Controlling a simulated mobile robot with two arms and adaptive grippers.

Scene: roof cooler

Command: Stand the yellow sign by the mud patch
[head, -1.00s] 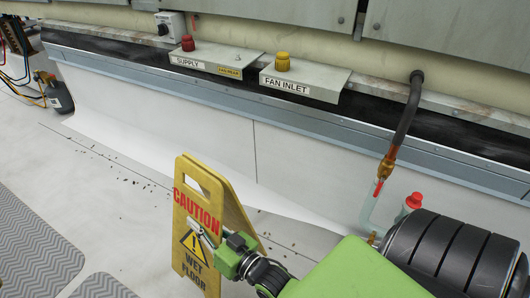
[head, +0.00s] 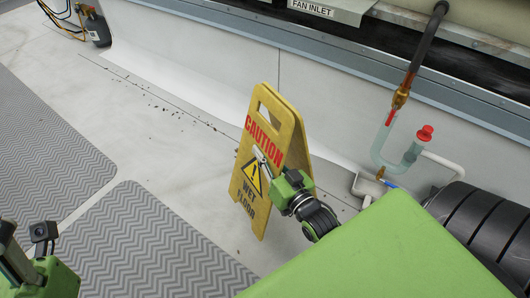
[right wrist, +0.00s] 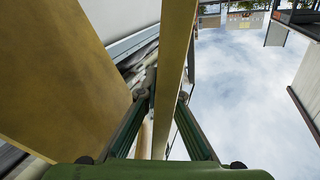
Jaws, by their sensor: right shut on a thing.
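The yellow caution sign (head: 252,205) is upright and slightly tilted in the head view. My right gripper (head: 268,166) is shut on one of its panels. In the right wrist view that panel (right wrist: 178,65) runs between the two fingers, and the other panel (right wrist: 60,70) stands apart at left. I cannot tell whether the sign's bottom edge touches the floor. No clear mud patch shows; dark specks (head: 180,111) lie scattered along a floor seam behind and left of the sign. Part of my left arm shows at the lower left, its jaw state unclear.
Grey chevron mats (head: 150,240) cover the floor at left and front. A pale wall with a metal ledge (head: 350,65) runs behind the sign. A pipe with a clear trap (head: 385,140) and red cap (head: 425,133) stands at right. Pale floor between mats and wall is open.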

